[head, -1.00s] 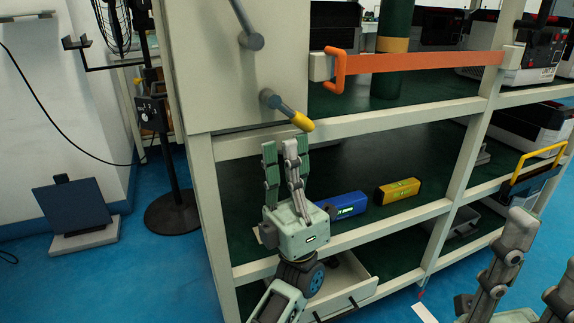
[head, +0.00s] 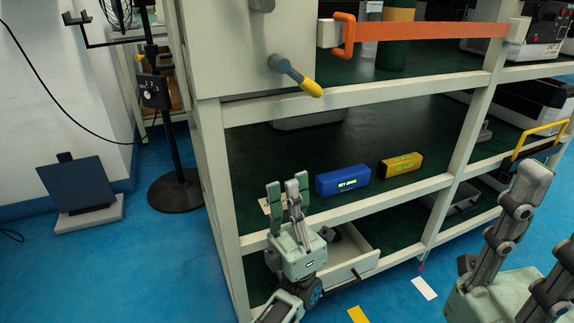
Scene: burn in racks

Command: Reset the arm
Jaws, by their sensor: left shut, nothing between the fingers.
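My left gripper (head: 287,184) points upward in front of the rack's lower shelves, at the lower middle of the view. Its green-grey fingers are shut with nothing between them. It overlaps the front left part of the shelf, beside a blue box (head: 342,180), and is not holding it. My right gripper (head: 553,215) is large and close at the lower right. Its fingers stand wide apart and nothing shows between them. One finger is partly cut off by the picture's edge.
The rack (head: 350,98) fills the middle. A yellow box (head: 400,164) is on its shelf. An orange handle bar (head: 425,32) and a yellow-tipped lever (head: 298,78) jut forward above.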

